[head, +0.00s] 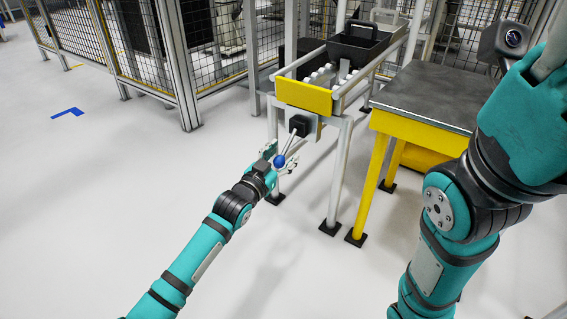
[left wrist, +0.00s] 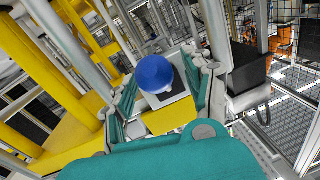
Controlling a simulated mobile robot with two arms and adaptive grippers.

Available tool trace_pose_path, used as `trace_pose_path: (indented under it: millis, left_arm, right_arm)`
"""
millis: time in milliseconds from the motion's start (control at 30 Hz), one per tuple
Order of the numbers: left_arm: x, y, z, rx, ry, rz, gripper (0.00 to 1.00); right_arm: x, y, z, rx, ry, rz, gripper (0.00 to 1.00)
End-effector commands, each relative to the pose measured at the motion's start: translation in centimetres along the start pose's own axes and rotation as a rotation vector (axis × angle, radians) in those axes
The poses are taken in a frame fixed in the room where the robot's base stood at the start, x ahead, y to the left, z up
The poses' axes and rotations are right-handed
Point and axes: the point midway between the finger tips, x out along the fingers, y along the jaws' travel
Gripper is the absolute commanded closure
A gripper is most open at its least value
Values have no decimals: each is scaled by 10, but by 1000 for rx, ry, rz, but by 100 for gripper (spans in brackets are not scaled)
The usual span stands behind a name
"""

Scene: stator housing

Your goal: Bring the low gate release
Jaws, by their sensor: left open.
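The gate release is a grey lever (head: 289,144) with a blue ball knob (head: 280,161), slanting down and toward me from a black block (head: 299,125) under the yellow gate plate (head: 304,96). My left gripper (head: 280,157) is open, with its fingers on either side of the knob. In the left wrist view the blue knob (left wrist: 154,73) sits between the two spread fingers and hides most of the lever. I cannot tell whether a finger touches it. My right arm fills the right of the head view; its gripper is not in view.
A black tote (head: 357,45) stands on the roller conveyor (head: 318,77) behind the gate. A yellow-legged table (head: 435,92) with a grey top stands to the right. Mesh fencing (head: 130,40) runs along the back left. The floor (head: 100,200) at left is clear.

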Motion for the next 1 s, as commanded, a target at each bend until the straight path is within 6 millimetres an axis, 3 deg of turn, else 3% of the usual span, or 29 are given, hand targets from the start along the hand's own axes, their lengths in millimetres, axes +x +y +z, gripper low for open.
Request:
trace_pose_path:
  millis: [400,800,1000]
  left_arm:
    - [9,0,-1,-1,0,1,48]
    - [9,0,-1,0,0,1,100]
    - [9,1,0,-1,0,1,100]
  right_arm:
    - [-6,-1,-2,0,1,-1,60]
    - [-6,-1,-2,0,1,0,60]
    - [-6,-1,-2,0,0,0,60]
